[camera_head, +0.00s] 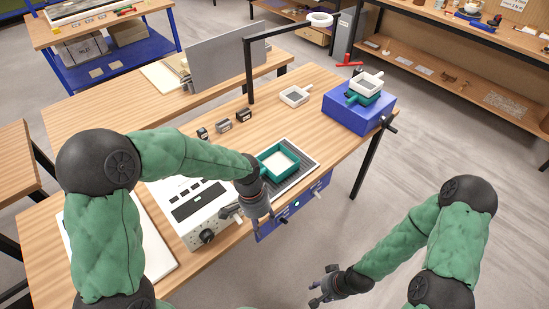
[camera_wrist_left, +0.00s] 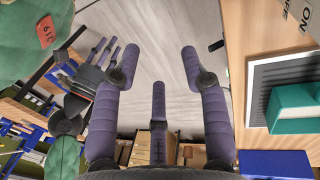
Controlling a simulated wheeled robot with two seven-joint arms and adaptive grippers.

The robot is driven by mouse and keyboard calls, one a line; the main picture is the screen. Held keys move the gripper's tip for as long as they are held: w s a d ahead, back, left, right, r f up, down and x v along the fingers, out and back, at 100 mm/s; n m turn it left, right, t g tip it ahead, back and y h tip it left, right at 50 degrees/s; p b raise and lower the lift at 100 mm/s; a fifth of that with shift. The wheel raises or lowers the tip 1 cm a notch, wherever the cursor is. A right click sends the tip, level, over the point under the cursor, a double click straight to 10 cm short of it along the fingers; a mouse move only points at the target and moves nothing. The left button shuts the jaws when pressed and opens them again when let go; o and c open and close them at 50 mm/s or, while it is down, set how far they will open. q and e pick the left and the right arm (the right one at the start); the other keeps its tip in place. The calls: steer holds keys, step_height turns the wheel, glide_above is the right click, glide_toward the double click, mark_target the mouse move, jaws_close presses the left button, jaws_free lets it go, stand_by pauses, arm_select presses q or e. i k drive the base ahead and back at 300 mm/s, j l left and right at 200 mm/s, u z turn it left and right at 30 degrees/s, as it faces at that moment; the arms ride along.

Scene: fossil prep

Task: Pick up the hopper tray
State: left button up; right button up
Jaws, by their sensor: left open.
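My right gripper (camera_head: 318,288) hangs low off the table, fingers apart and empty.
A white instrument box (camera_head: 190,212) stands left of the tray. A small white tray (camera_head: 295,96) and a blue box (camera_head: 358,108) bearing stacked trays lie further back. Small dark blocks (camera_head: 222,126) sit behind the tray. A black post (camera_head: 249,75) rises at the back.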

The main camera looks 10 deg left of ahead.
mark_target(278, 162)
steer(key=i+j, duration=0.2)
steer(key=i, duration=0.2)
steer(key=i+j, duration=0.15)
steer(key=i, duration=0.25)
